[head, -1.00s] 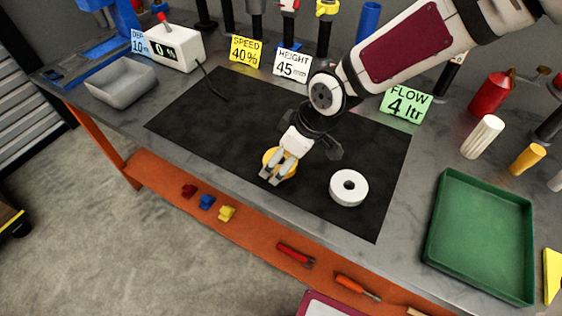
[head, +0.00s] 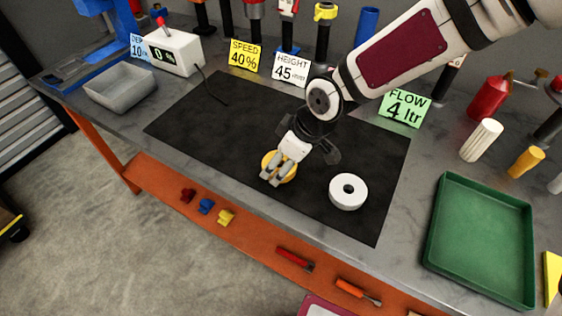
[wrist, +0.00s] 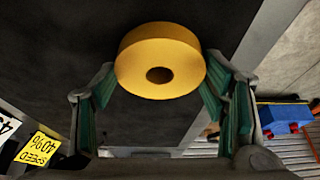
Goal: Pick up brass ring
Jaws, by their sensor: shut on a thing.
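The brass ring (wrist: 160,60) is a thick yellow ring with a dark centre hole. In the wrist view it sits between the two green-padded fingers of my gripper (wrist: 163,95), with a pad against each side. In the head view the ring (head: 268,160) shows partly behind my gripper (head: 277,177), over the black mat (head: 215,130) near its front edge. My gripper is shut on the ring. I cannot tell whether the ring touches the mat.
A white ring (head: 348,192) lies on the mat to the right of my gripper. A green tray (head: 483,285) stands at the right, and a grey bin (head: 120,92) at the left. Label cards and several tools line the back. The mat's left part is clear.

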